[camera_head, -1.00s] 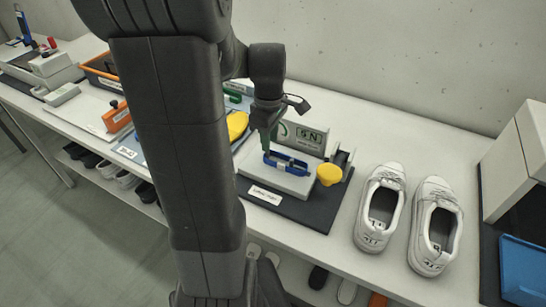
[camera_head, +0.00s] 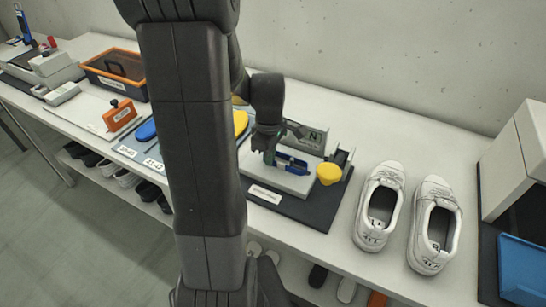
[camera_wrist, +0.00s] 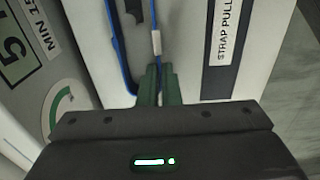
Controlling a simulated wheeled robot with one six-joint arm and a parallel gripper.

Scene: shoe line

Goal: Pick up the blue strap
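The blue strap (camera_head: 292,165) is a narrow loop lying on the pale block of a small test fixture. In the wrist view the blue strap (camera_wrist: 115,48) has a long side running down to my fingertips, with a white tag (camera_wrist: 156,42) on it. My gripper (camera_head: 268,156) is down at the strap's left end. In the wrist view the green fingers of my gripper (camera_wrist: 159,84) are close together, with the strap's line meeting the narrow gap between them. I cannot tell whether they press on it.
A grey panel (camera_head: 306,137) stands behind the strap. A yellow knob (camera_head: 329,174) is close on its right. Two white shoes (camera_head: 380,207) stand further right on the table. An orange clamp (camera_head: 119,114) and an orange-rimmed tray (camera_head: 114,68) lie to the left.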

